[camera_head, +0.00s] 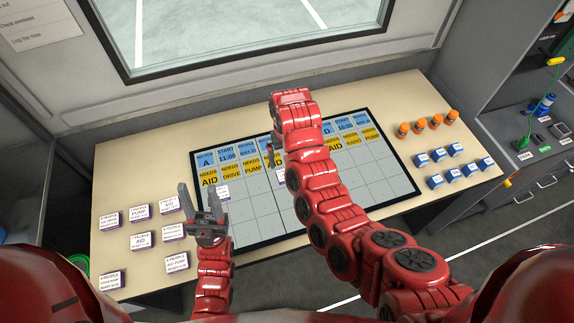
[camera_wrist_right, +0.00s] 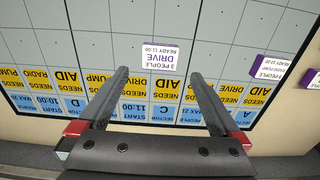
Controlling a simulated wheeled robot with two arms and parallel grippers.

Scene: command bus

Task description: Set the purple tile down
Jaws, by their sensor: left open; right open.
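A white-topped tile with purple edges (camera_wrist_right: 160,56), marked "3 PEOPLE DRIVE READY 11:00", lies on the grid board (camera_wrist_right: 215,25) in the right wrist view. My right gripper (camera_wrist_right: 158,78) is open, its two fingers apart on either side of the tile's line, with nothing seen clamped between them. In the head view my right arm crosses the board and hides most of that gripper. My left gripper (camera_head: 199,191) is open and empty near the board's left edge. Another purple-edged tile (camera_head: 222,193) shows just right of its fingers.
Several purple-edged tiles (camera_head: 141,240) lie on the table (camera_head: 130,165) left of the board. Orange-capped pieces (camera_head: 436,120) and blue blocks (camera_head: 455,149) stand on the right. Blue and yellow labels (camera_head: 231,172) fill the board's top rows. Empty cells (camera_head: 390,185) show at its lower right.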

